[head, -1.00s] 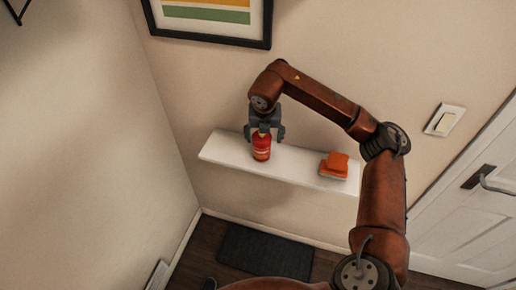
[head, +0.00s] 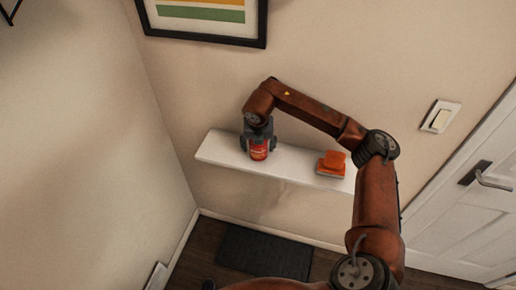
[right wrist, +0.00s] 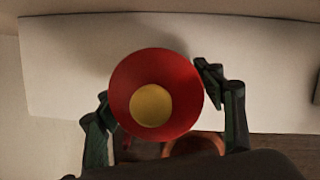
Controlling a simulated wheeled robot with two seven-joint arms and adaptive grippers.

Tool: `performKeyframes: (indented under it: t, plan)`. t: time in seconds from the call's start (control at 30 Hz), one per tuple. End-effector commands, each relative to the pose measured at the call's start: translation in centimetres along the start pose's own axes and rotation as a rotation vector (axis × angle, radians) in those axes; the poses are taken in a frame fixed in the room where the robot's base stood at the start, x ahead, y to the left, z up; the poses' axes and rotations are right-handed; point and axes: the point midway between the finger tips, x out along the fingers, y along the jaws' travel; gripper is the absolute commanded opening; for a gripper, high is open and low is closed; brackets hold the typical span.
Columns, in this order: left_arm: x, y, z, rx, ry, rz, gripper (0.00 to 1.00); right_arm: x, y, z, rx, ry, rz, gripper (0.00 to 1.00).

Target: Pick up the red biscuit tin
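The red biscuit tin (head: 259,152) stands upright on the white wall shelf. In the right wrist view the tin (right wrist: 182,84) is seen from above as a red round with a yellow centre. My right gripper (head: 258,144) points down over it, with a dark finger on either side of its upper part. In the right wrist view the fingers of the right gripper (right wrist: 160,112) stand spread around the tin, close to its sides; firm contact does not show. The tin still rests on the shelf. My left gripper is not in view.
The white shelf (head: 222,149) is narrow and fixed to the wall. An orange block-like item (head: 332,162) sits on it to the right of the tin. A framed picture (head: 203,38) hangs above, and a white door (head: 474,222) is at the right.

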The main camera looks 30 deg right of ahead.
Motion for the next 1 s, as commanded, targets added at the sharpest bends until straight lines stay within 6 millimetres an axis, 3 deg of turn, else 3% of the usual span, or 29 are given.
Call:
performKeyframes:
  t: [0.6,1.0]
  plan:
    - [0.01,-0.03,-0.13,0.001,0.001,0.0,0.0,-0.07,-0.02,0.03,0.001,-0.001,0.0,0.19]
    - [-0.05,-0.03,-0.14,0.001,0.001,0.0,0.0,-0.82,0.0,0.3,0.001,-0.002,0.001,0.19]
